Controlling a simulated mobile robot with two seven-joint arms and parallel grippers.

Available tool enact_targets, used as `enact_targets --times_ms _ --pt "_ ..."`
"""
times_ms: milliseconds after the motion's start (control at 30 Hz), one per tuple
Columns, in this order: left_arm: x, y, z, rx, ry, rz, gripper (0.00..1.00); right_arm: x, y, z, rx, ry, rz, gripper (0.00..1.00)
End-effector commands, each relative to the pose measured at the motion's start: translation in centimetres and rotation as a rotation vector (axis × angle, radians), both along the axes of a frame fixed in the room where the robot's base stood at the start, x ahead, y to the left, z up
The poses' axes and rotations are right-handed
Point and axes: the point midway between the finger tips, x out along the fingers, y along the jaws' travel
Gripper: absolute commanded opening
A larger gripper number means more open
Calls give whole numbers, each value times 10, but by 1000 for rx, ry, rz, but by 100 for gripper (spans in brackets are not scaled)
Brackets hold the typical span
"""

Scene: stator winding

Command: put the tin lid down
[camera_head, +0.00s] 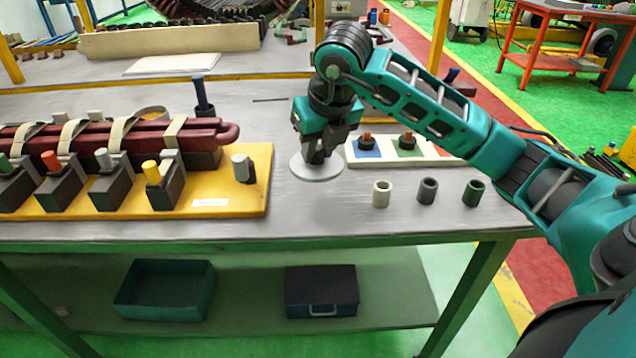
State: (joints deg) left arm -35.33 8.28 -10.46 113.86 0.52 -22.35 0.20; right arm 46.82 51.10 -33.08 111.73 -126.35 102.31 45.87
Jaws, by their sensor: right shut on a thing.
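The tin lid (302,171) is a flat, pale grey disc over the middle of the grey table, just left of the white board. My right gripper (317,160) points straight down at the lid's middle and is shut on it. The fingers hide the grip point on the lid. The lid looks level and at or very near the table top; I cannot tell whether it touches. My left gripper is not in view.
A yellow board (235,200) with dark clamps and red bars fills the table's left. A white board (440,158) with coloured squares lies right of the lid.

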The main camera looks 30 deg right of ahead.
Motion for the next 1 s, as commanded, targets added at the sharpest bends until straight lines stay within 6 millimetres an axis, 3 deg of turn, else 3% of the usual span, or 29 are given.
enact_targets --times_ms 100,333,567,933,967,1000 --pt "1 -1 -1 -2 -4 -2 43 -1 0 -21 0 2 1 0" --pt "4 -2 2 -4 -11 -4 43 0 0 -37 0 1 1 0" --pt "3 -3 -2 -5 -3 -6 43 0 0 -70 0 2 1 0" --pt "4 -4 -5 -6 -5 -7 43 0 0 -76 0 -1 1 0" --pt "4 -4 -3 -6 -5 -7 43 0 0 -75 0 -1 1 30" --pt "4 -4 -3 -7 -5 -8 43 0 0 -74 0 -1 1 34"
